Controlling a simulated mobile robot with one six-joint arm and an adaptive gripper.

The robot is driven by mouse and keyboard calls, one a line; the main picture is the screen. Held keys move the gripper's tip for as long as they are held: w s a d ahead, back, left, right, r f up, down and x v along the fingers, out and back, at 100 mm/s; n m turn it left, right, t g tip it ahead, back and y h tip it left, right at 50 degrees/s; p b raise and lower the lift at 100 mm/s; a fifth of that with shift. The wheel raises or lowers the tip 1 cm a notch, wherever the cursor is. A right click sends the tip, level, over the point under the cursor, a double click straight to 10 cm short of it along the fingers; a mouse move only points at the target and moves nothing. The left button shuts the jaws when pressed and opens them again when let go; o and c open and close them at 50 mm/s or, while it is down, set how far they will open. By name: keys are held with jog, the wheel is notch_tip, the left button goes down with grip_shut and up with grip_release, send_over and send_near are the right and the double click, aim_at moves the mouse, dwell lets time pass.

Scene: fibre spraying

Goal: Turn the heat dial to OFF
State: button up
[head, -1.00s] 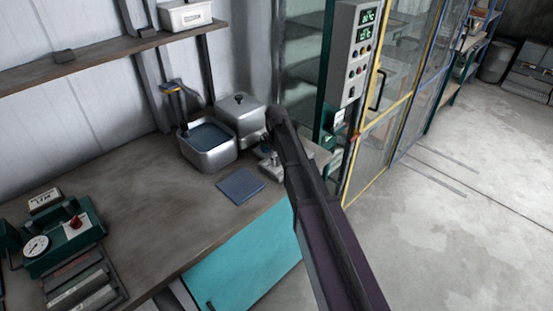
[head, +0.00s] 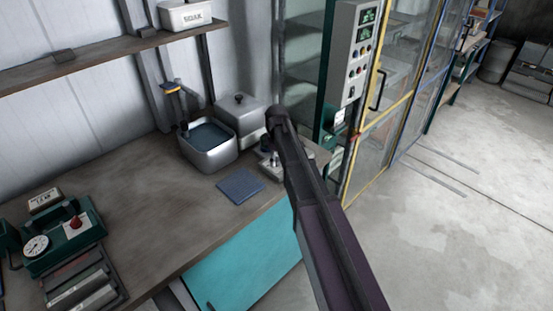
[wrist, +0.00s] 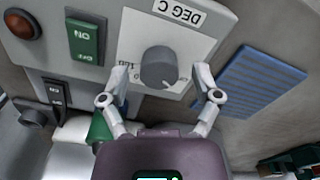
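The heat dial (wrist: 158,67) is a dark grey round knob on a pale plate marked "DEG C", which appears upside down in the wrist view. A light mark on the knob points toward the lower right of that picture. My gripper (wrist: 160,70) is open, with one pale finger on each side of the dial and a visible gap to it on both sides. I cannot tell how far the fingertips are from the panel in depth. In the head view my arm hides the dial and gripper.
A green ON/OFF rocker switch (wrist: 86,40) and an orange lamp (wrist: 22,23) sit beside the dial plate. A blue pad (head: 240,186) lies on the workbench (head: 150,215). An open metal bath (head: 208,146) stands behind it. A control box (head: 352,60) is at the right.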

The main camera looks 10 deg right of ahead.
aim_at(277, 159)
jog(key=shift+m, duration=0.4)
jog(key=m, duration=1.5)
notch_tip(277, 159, up, 14)
jog(key=p, duration=1.4)
jog(key=s+d+f+n+b, duration=0.2)
jog(key=s+f+b, duration=0.1)
jog(key=s, duration=0.9)
jog(key=s+d+f+n+b, duration=0.2)
jog(key=s+f+b, duration=0.2)
jog(key=s, duration=0.8)
jog(key=shift+s+d, duration=0.15)
jog(key=shift+d, duration=0.25)
dwell(1.3)
